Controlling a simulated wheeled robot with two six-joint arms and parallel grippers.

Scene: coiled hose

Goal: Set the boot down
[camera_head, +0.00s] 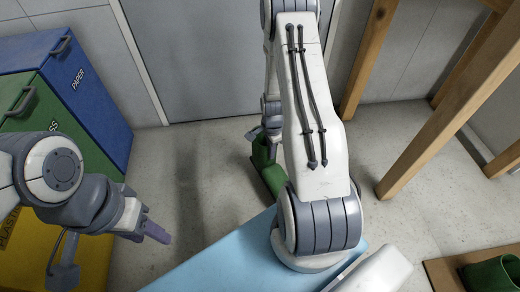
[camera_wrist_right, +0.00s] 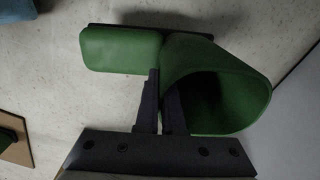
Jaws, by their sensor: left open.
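The green boot (camera_head: 266,168) shows in the head view low near the floor, partly behind my right arm. In the right wrist view the boot (camera_wrist_right: 230,85) shows its open top on the right and its foot part to the left. My right gripper (camera_wrist_right: 162,85) has its two dark fingers close together at the boot's shaft wall, shut on it. I cannot tell if the sole touches the floor. My left gripper (camera_head: 150,233) is open and empty at the left, well away from the boot.
Blue paper bin (camera_head: 85,75) and green and yellow bins stand at the left. A wooden frame (camera_head: 450,115) stands at the right. Another green boot (camera_head: 492,274) sits on a wooden-edged tray at lower right. Grey floor (camera_head: 205,165) is clear between bins and boot.

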